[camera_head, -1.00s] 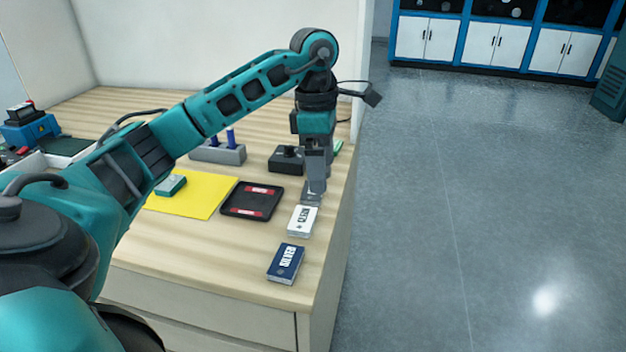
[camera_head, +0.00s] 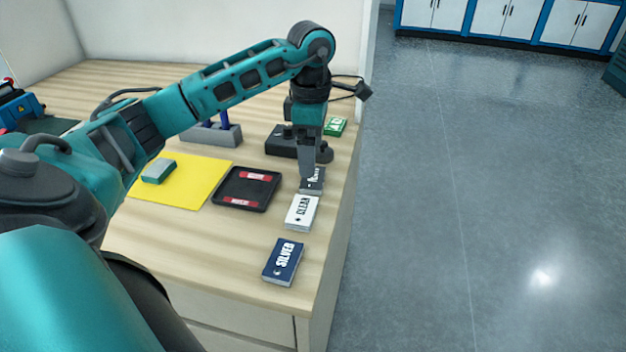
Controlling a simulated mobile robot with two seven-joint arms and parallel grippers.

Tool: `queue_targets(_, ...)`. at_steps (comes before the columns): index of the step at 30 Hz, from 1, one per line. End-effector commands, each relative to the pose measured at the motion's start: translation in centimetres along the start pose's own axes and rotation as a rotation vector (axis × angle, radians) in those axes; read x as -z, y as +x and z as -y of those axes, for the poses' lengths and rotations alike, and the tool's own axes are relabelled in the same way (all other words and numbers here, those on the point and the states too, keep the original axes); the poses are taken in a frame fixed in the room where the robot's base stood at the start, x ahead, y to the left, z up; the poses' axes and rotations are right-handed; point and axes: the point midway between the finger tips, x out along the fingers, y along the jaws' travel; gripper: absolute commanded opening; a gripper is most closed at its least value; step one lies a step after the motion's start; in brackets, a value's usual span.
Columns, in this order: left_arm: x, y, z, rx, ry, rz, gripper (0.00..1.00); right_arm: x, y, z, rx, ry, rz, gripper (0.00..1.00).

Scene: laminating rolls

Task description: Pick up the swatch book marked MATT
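A dark grey swatch book (camera_head: 316,183) lies near the right edge of the wooden bench, its white lettering mostly hidden by my gripper; I cannot read the whole word. My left gripper (camera_head: 307,177) points down over its left side, with the fingertips at or just above it. The fingers overlap from this angle, so their gap is not clear. A white book marked CLEAR (camera_head: 300,212) lies just nearer, and a dark blue one marked SILVER (camera_head: 283,261) lies nearest. A green book (camera_head: 336,126) lies at the back, its lettering partly visible. My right gripper is out of view.
A black tray with red labels (camera_head: 246,189) lies left of the books. Beyond the gripper are a black box (camera_head: 282,141) and a grey holder with blue pegs (camera_head: 222,134). A yellow sheet (camera_head: 195,181) bears a small block. Right of the bench is open floor.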

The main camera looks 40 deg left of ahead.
Motion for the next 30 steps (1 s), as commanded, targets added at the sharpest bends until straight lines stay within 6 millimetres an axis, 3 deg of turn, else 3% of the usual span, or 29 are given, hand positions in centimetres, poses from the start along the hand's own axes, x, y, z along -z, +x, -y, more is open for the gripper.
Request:
queue_targets(12,-0.3,5.0,0.0,0.002,-0.001,-0.001,0.92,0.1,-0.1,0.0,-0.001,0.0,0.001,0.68)
queue_targets(22,-0.3,5.6,-0.1,0.0,0.0,0.0,0.92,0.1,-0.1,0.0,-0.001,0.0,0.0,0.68)
queue_targets(30,-0.3,5.6,-0.1,0.0,0.0,0.0,0.66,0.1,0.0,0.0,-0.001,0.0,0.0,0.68)
